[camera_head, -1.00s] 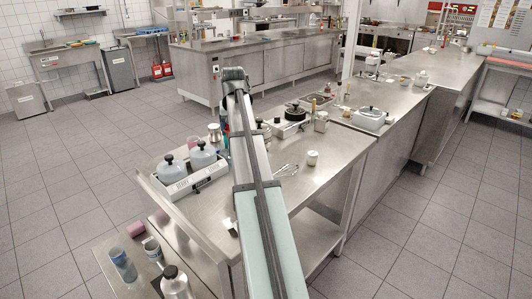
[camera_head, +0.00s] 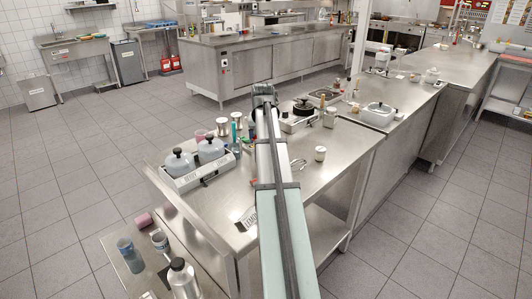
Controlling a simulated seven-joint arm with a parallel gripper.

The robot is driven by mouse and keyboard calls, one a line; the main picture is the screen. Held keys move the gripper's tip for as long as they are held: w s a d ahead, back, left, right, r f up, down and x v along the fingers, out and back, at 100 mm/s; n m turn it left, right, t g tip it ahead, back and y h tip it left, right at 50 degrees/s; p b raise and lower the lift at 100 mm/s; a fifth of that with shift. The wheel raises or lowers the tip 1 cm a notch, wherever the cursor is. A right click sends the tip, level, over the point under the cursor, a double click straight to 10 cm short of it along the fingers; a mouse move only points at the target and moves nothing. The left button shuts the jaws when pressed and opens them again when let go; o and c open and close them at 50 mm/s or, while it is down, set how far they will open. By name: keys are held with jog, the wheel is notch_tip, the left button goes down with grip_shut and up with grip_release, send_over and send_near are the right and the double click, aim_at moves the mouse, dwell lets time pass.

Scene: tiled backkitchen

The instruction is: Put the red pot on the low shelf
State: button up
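No thing shows clearly as a red pot. A small pinkish-red cup (camera_head: 200,134) stands on the steel table (camera_head: 225,200), behind two grey lidded pots and partly hidden by them. A pink cylinder (camera_head: 143,219) lies on a low steel shelf (camera_head: 122,262) at the table's left front. Another low shelf (camera_head: 325,230) shows under the table. My arm reaches out over the table, and its far end with my gripper (camera_head: 263,97) is above the table's back edge. Its fingers are too small and hidden to make out, and I see nothing held.
Two grey pots (camera_head: 180,163) sit in a labelled tray. Several jars and bottles (camera_head: 237,128) stand behind them. A whisk (camera_head: 298,164), a white-lidded jar (camera_head: 320,154) and a black-knobbed cooker (camera_head: 303,108) are at right. Floor at left is clear.

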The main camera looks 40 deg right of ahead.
jog(key=shift+f, duration=3.7)
jog(key=shift+f, duration=0.15)
jog(key=o, duration=1.3)
jog(key=v, duration=1.2)
